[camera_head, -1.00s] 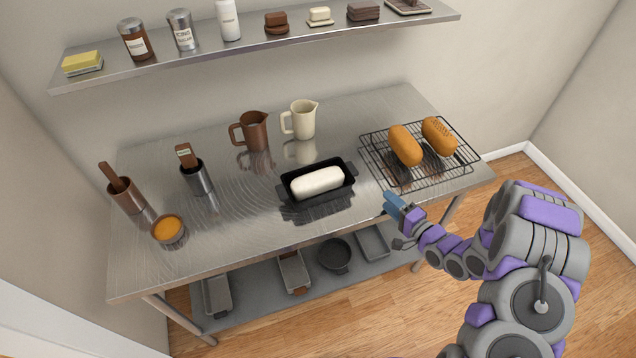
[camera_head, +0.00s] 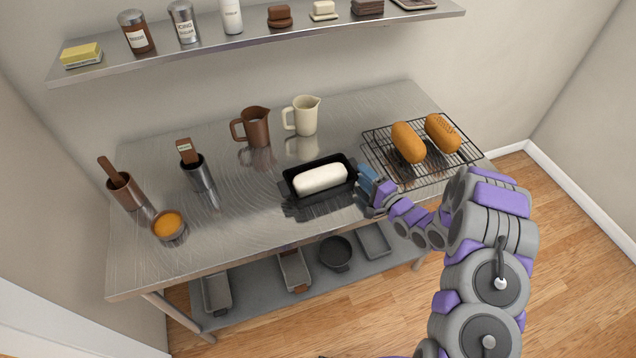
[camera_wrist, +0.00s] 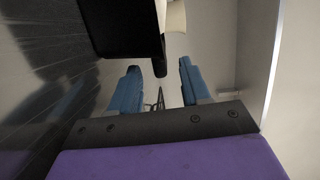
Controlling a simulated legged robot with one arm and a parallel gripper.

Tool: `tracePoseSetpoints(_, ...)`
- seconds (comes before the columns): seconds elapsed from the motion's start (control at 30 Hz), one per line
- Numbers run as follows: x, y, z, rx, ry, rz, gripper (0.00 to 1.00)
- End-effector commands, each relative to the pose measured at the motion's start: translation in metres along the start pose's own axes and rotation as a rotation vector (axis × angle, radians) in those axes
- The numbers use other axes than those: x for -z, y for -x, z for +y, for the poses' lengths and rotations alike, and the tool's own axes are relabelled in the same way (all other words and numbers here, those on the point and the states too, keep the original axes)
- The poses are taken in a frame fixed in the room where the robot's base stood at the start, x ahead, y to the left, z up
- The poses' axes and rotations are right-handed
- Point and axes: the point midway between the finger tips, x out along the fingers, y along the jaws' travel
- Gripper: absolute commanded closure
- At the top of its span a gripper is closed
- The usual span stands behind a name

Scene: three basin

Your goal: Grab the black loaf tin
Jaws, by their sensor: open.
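The black loaf tin (camera_head: 296,190) stands on the steel table with a white loaf of dough (camera_head: 320,178) in it. In the wrist view the dark tin (camera_wrist: 118,28) fills the top, and a handle-like end (camera_wrist: 160,68) points down toward the space between the fingers. My gripper (camera_head: 367,183) is just right of the tin's right end. In the wrist view its two blue fingers (camera_wrist: 158,85) are apart with nothing clamped between them. Whether a finger touches the tin cannot be told.
A wire rack (camera_head: 440,172) with two brown loaves (camera_head: 408,142) lies right of the tin. A brown jug (camera_head: 256,128) and a cream jug (camera_head: 305,115) stand behind it. A bowl of orange filling (camera_head: 168,225) is at left. A wall shelf (camera_head: 200,50) hangs above.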

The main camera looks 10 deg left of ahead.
Motion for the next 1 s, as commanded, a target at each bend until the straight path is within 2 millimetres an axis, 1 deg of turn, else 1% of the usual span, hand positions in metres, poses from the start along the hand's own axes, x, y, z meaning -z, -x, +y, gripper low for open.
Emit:
tracePoseSetpoints(0.2,0.001,-0.011,0.001,0.003,-0.003,0.000,0.53)
tracePoseSetpoints(0.4,0.000,-0.042,0.005,0.001,0.002,-0.001,0.53)
tracePoseSetpoints(0.53,-0.001,-0.056,0.004,-0.001,0.002,-0.002,0.53)
tracePoseSetpoints(0.63,0.000,-0.059,0.003,-0.001,0.000,0.001,0.53)
tracePoseSetpoints(0.83,0.002,-0.057,0.003,0.001,-0.002,0.001,0.53)
tracePoseSetpoints(0.87,0.002,-0.057,0.003,0.001,-0.002,0.001,0.55)
tracePoseSetpoints(1.0,0.002,-0.057,0.003,0.001,-0.002,0.001,0.69)
